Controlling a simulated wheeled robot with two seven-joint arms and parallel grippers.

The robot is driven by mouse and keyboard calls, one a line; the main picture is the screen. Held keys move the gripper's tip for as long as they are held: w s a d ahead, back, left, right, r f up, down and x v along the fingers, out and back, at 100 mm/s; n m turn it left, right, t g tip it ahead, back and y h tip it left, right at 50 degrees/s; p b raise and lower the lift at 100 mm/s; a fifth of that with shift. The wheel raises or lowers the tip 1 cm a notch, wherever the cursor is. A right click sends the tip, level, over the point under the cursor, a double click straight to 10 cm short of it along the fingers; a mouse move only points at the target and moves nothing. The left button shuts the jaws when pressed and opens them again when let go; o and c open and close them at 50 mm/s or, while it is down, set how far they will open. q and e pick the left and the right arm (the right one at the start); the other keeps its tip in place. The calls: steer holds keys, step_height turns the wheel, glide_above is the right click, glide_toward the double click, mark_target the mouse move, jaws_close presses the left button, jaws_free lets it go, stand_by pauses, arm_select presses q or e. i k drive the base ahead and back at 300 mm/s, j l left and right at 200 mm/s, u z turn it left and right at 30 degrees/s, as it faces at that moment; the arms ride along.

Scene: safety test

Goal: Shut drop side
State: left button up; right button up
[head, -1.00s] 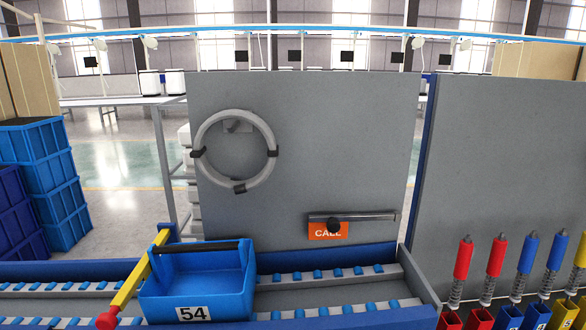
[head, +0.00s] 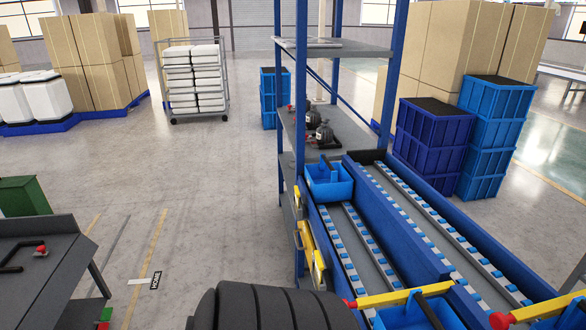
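I cannot tell which part is the drop side. A wire-sided trolley (head: 226,85) with stacked white items stands at the back left; whether one of its sides is lowered is too small to tell. Yellow parts (head: 307,238) sit on the left flank of the blue roller conveyor (head: 405,238). A yellow bar with a red knob (head: 400,298) crosses the near end of its left lane, and another yellow bar (head: 540,310) lies across the right lane. Neither of my grippers is in view.
A blue bin (head: 330,183) sits at the lane's far end, another (head: 420,314) at the near end. Black ribbed rounded shapes (head: 270,308) fill the bottom middle. A dark bench (head: 45,262) stands left. Open floor (head: 190,185) lies between bench and conveyor.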

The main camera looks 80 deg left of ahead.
mark_target(45, 313)
steer(key=u, duration=1.35)
